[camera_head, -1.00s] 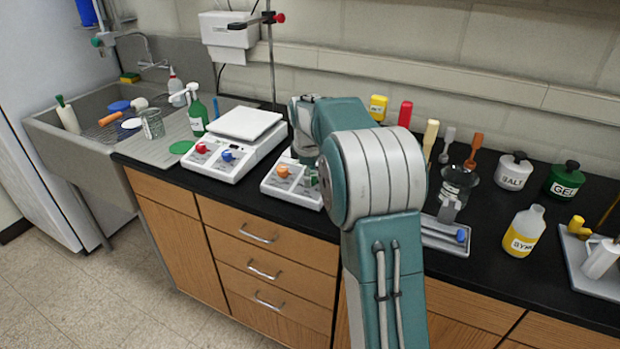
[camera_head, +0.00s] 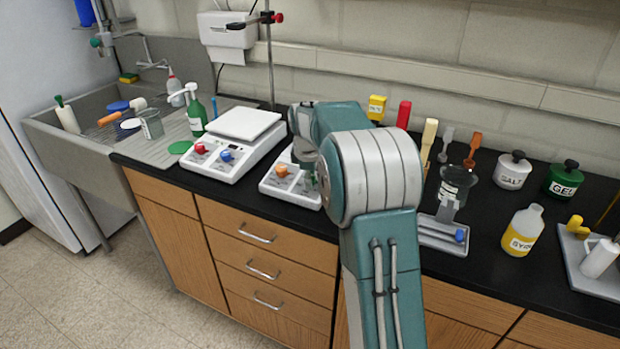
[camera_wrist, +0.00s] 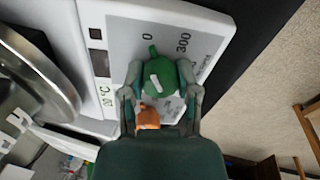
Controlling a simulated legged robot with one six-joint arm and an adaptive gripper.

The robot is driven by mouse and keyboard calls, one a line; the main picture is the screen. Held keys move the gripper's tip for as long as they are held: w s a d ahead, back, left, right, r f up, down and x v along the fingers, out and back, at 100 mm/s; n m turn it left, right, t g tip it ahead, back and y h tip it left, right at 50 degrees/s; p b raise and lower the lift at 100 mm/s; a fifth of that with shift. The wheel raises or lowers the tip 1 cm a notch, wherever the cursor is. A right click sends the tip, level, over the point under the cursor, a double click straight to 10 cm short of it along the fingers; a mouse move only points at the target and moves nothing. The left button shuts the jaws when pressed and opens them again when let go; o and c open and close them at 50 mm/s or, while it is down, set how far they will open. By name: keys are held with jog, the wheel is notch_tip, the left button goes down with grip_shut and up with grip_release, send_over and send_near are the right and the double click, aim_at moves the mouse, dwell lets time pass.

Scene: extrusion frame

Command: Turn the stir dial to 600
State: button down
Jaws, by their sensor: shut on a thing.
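The green stir dial (camera_wrist: 158,78), with a white pointer mark, sits on the white panel of the hotplate (camera_wrist: 205,18) in the wrist view. My gripper (camera_wrist: 160,68) is shut on the dial, one finger on each side. The printed 0 lies up and left of the dial and 300 up and right; other markings are partly covered. I cannot tell the exact reading. An orange knob (camera_wrist: 148,119) sits close by on the same panel, and it also shows in the head view (camera_head: 281,171). In the head view my arm covers much of this hotplate (camera_head: 270,190).
A similar white unit (camera_head: 238,150) with red and blue knobs stands to the left. A beaker (camera_head: 455,187), bottles and a grey tray (camera_head: 440,236) are to the right. A metal vessel (camera_wrist: 40,85) fills the wrist view's left side. The counter's front edge is close.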

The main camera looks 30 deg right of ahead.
jog(key=m, duration=0.5)
jog(key=shift+m, duration=0.3)
jog(key=m, duration=0.6)
jog(key=shift+a+h, duration=0.1)
jog(key=shift+h, duration=0.2)
jog(key=m, duration=0.5)
jog(key=shift+w+m, duration=0.1)
jog(key=shift+m, duration=0.3)
jog(key=m, duration=0.6)
jog(key=shift+r+h, duration=0.1)
jog(key=shift+h, duration=0.2)
jog(key=shift+c, duration=1.7)
grip_release()
